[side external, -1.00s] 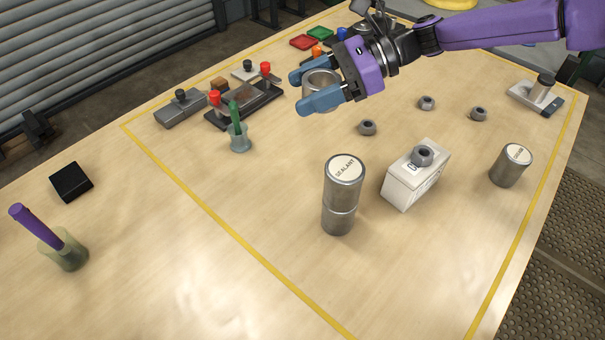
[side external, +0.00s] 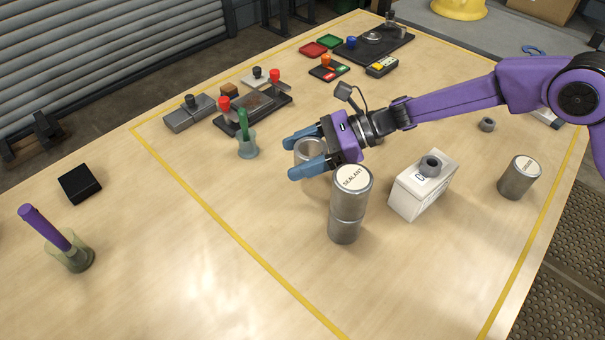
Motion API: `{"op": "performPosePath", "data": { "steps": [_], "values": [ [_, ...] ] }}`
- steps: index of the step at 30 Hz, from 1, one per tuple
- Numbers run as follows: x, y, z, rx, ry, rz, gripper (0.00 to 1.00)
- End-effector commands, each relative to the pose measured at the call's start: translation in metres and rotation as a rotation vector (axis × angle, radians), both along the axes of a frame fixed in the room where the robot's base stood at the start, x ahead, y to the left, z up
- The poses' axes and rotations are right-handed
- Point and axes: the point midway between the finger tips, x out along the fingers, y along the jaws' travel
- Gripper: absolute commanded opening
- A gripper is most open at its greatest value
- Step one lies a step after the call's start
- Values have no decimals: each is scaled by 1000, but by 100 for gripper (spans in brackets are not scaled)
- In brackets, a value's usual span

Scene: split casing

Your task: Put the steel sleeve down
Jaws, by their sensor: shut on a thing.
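The steel sleeve (side external: 309,146) is a short, hollow grey ring, upright between the two blue fingers of my gripper (side external: 303,157). My gripper is shut on it, reaching in from the right. The sleeve is low over the table, just behind and left of the sealant can (side external: 343,222) in the picture. The near finger hides its lower part, so I cannot tell whether it touches the table.
A white box (side external: 413,196) with a dark nut on top and another can (side external: 517,179) stand to the right. A cup with a green tool (side external: 247,149) and a clamp fixture (side external: 262,108) stand to the left.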

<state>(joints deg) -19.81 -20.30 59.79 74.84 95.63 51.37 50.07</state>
Motion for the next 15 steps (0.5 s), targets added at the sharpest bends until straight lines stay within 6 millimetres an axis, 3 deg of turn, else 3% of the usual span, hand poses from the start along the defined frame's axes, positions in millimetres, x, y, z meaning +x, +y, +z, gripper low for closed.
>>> {"op": "performPosePath", "data": {
  "steps": [10, 15],
  "values": [
    [0, 1, -26, 4, -1, -1, 14],
    [0, 1, -48, 4, 0, 0, 14]
  ]
}}
